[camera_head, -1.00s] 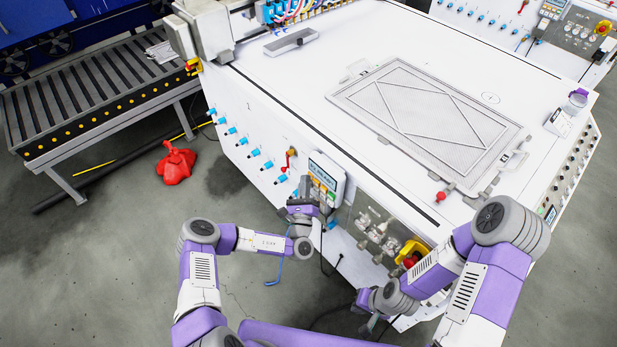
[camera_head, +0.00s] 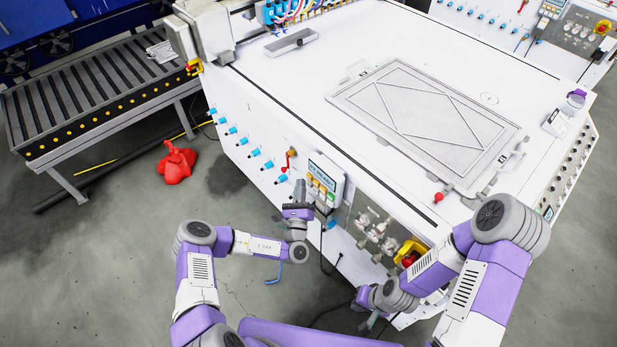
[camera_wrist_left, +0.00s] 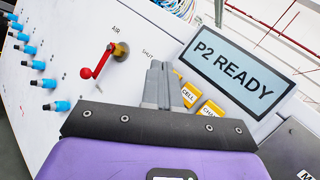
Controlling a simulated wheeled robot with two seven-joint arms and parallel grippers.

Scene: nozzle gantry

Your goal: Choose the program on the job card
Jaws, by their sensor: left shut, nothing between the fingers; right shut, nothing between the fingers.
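The control panel's display (camera_wrist_left: 238,66) reads "P2 READY" in the left wrist view. In the head view the panel (camera_head: 326,178) is mounted on the near side of the white machine. My left gripper (camera_wrist_left: 164,84) is shut and empty, its fingertips in front of the panel's button area; I cannot tell whether they touch a button. My right gripper (camera_head: 366,324) is low by the machine's front corner, small and partly hidden. I cannot make out a readable job card.
A red lever valve (camera_wrist_left: 98,62) marked "AIR" and "SHUT" is left of the panel, with a row of blue fittings (camera_wrist_left: 44,83). A framed plate (camera_head: 430,115) lies on the machine's table. A roller conveyor (camera_head: 90,90) and red bundle (camera_head: 176,162) are at left.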

